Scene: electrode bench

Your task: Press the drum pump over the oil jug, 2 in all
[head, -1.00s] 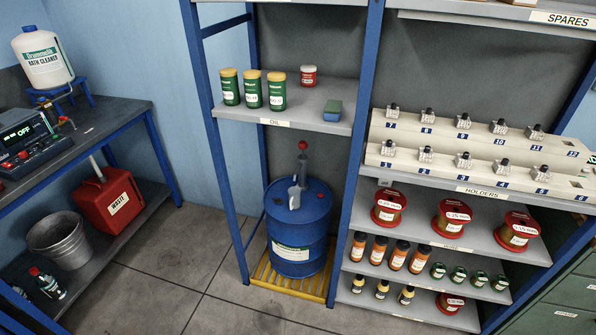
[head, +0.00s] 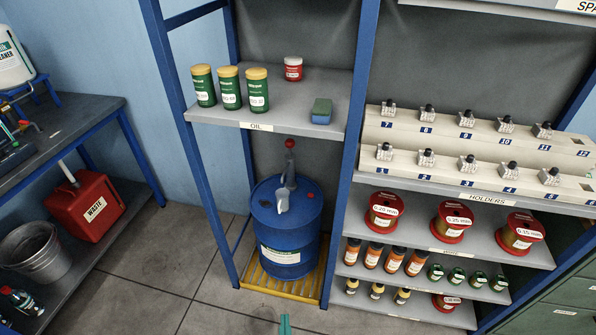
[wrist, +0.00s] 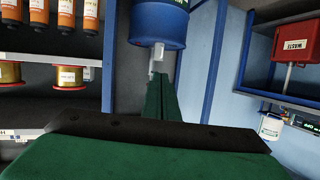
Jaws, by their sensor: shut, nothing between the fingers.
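The drum pump (head: 287,180) stands on top of a blue drum (head: 290,242), with a red knob on its raised rod and a grey spout pointing forward and down. No oil jug can be made out under the spout. The teal tip of my gripper (head: 285,326) shows at the bottom edge of the head view, in front of and apart from the drum. In the wrist view, which is upside down, my gripper (wrist: 160,96) has its green fingers together and empty, with the drum (wrist: 160,22) and the pump's pale spout (wrist: 157,55) beyond.
The drum stands on a yellow grate (head: 258,284) between blue rack posts, under the oil shelf (head: 215,114) with green cans. The holder shelves (head: 470,187) are to the right. A red waste can (head: 88,208) and bucket stand left. Floor in front of the drum is clear.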

